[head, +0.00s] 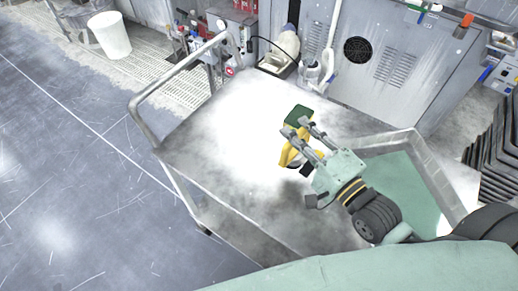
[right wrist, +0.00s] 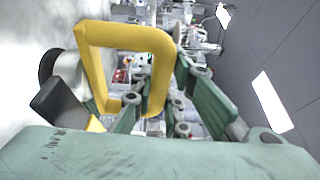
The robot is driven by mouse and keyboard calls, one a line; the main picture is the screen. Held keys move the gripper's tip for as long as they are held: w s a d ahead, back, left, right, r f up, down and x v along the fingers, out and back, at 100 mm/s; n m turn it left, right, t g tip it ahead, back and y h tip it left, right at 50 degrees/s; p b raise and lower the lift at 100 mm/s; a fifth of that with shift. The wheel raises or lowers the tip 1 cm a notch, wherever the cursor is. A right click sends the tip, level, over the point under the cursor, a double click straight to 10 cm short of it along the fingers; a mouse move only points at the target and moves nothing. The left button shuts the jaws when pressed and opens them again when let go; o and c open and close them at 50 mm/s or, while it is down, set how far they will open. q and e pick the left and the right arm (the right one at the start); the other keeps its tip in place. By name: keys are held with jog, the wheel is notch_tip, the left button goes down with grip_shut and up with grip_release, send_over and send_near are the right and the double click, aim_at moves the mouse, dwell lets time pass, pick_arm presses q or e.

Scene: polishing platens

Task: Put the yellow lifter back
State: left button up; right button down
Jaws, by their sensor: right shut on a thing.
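The yellow lifter (head: 287,152) shows in the head view over the bright top of the metal cart (head: 225,185). In the right wrist view the lifter (right wrist: 128,37) is a yellow loop handle, with a grey round part at its left side. My right gripper (head: 303,134) comes in from the lower right and is shut on the lifter. A dark green block (head: 298,116) shows at the fingertips; I cannot tell whether it is part of the gripper. Whether the lifter touches the cart top is unclear. My left gripper is not in view.
A green-floored metal tray (head: 430,170) is at the cart's right. A tubular handle (head: 165,92) rises at its left end. Small containers (head: 277,63) and a white item (head: 318,75) stand at the back edge. Dark stacked plates (head: 497,150) are far right. The cart top's left part is clear.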

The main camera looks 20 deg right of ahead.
jog(key=w+d+r+n+y+p, duration=0.1)
jog(key=w+d+r+n+y, duration=0.1)
jog(key=w+d+r, duration=0.3)
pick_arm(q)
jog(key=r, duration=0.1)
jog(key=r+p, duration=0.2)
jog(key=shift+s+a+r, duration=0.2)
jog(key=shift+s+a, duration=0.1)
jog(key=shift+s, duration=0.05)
pick_arm(e)
jog(key=w+a+f, duration=0.3)
jog(key=a+f, duration=0.7)
jog(key=a, duration=0.2)
jog(key=shift+a+g, duration=0.2)
jog(key=shift+g, duration=0.1)
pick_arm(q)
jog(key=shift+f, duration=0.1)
pick_arm(e)
jog(key=shift+f, duration=0.2)
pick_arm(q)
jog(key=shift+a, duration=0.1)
pick_arm(e)
jog(key=c, duration=1.7)
grip_release()
jog(key=shift+s+f, duration=0.1)
jog(key=shift+f, duration=0.05)
